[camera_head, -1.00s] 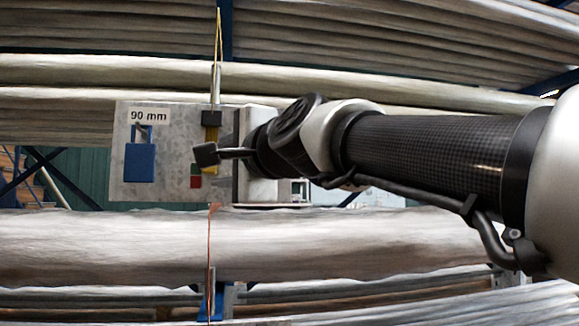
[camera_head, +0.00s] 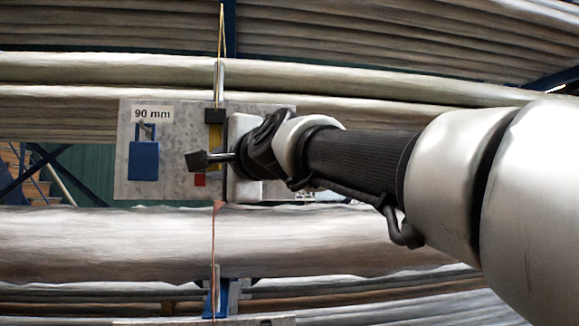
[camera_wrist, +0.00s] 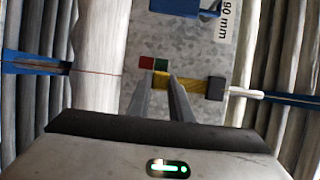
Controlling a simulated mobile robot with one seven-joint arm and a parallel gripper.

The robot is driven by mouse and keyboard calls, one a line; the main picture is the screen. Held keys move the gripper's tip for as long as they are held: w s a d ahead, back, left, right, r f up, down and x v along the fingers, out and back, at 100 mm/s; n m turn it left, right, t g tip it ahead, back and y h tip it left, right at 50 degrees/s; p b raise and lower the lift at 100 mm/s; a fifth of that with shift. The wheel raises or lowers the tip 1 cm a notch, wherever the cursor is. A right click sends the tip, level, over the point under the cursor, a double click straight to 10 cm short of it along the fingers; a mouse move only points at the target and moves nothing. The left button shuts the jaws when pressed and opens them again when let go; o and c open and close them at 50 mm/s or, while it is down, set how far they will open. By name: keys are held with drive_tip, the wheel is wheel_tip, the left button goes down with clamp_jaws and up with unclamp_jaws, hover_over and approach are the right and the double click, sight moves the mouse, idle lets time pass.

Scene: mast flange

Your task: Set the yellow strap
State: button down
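The yellow strap (camera_wrist: 196,83) is a short flat band on a grey metal plate (camera_head: 175,182), with a black block (camera_wrist: 215,88) at one end and green (camera_wrist: 161,64) and red (camera_wrist: 146,62) patches near the other. In the head view, part of the strap (camera_head: 215,140) shows below the black block. My gripper (camera_wrist: 160,78) is open in the wrist view, fingers apart, its tips over the strap near the green patch. The right finger crosses in front of the strap; contact cannot be told.
A blue padlock-shaped piece (camera_head: 144,160) hangs on the plate under a "90 mm" label (camera_head: 153,114). Thin cords run up and down from the strap's line. Thick pale wrapped bundles (camera_head: 100,245) pass above and below the plate.

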sight(210, 135)
drive_tip(key=shift+r, duration=0.1)
wheel_tip(210, 135, up, 7)
drive_tip(key=p, duration=0.6)
drive_tip(key=shift+s+f, duration=0.1)
drive_tip(key=shift+f, duration=0.1)
drive_tip(key=c, duration=1.6)
unclamp_jaws()
drive_tip(key=shift+f, duration=0.1)
drive_tip(key=shift+s+d, duration=0.25)
drive_tip(key=b+v, duration=0.2)
drive_tip(key=v, duration=1.4)
drive_tip(key=shift+s+d, duration=0.2)
drive_tip(key=shift+s, duration=0.1)
